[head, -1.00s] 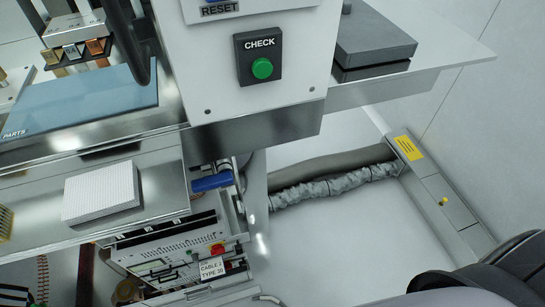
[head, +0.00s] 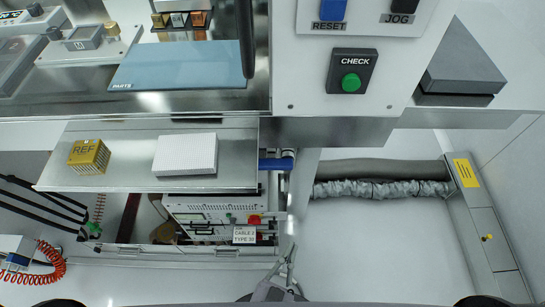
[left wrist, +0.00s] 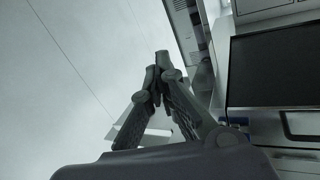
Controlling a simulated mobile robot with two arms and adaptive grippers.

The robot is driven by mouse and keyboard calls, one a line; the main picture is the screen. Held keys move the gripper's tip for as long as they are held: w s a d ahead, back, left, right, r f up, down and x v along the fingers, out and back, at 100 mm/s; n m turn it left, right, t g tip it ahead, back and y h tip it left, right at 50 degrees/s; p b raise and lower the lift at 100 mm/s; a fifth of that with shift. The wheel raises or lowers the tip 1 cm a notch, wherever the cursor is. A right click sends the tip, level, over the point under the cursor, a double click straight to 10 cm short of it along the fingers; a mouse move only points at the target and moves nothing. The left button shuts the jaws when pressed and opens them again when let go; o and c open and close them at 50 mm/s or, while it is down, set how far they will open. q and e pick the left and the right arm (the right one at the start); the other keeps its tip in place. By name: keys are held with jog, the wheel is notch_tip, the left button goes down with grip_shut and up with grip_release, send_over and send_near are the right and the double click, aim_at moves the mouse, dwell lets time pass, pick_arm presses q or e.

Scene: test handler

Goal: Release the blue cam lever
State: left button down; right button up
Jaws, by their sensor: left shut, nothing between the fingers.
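The blue cam lever (head: 274,164) shows as a short blue bar in the head view, just below the machine's metal front edge and right of the lower shelf. Its mount is partly hidden. My left gripper (head: 289,262) is at the bottom centre, below the lever in the picture and apart from it. In the left wrist view its fingers (left wrist: 158,65) come together at the tips, with nothing between them. A small blue patch shows there behind the gripper's right side; I cannot tell whether it is the lever. My right gripper is not in view.
The lower shelf (head: 120,182) holds a gold REF block (head: 89,157) and a white ribbed block (head: 186,154). A cabinet (head: 200,213) with a CABLE 2 label sits below. A panel with a green CHECK button (head: 351,82) is above. A grey hose (head: 380,189) runs right over open floor.

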pick_arm(q)
notch_tip(320, 180, up, 16)
jog(key=a+n+t+y, duration=0.1)
jog(key=n+t+y, duration=0.2)
jog(key=t, duration=0.1)
jog(key=n+t+y+p, duration=0.1)
jog(key=n+t+y, duration=0.1)
jog(key=n+y, duration=0.15)
send_near(272, 169)
notch_tip(272, 169, up, 3)
jog(key=s, duration=0.2)
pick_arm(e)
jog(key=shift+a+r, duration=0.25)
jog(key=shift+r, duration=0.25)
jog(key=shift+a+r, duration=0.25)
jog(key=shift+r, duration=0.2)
pick_arm(q)
jog(key=shift+w, duration=0.1)
jog(key=p+x, duration=0.3)
jog(key=x, duration=0.7)
jog(key=shift+w+f, duration=0.1)
jog(key=shift+f, duration=0.05)
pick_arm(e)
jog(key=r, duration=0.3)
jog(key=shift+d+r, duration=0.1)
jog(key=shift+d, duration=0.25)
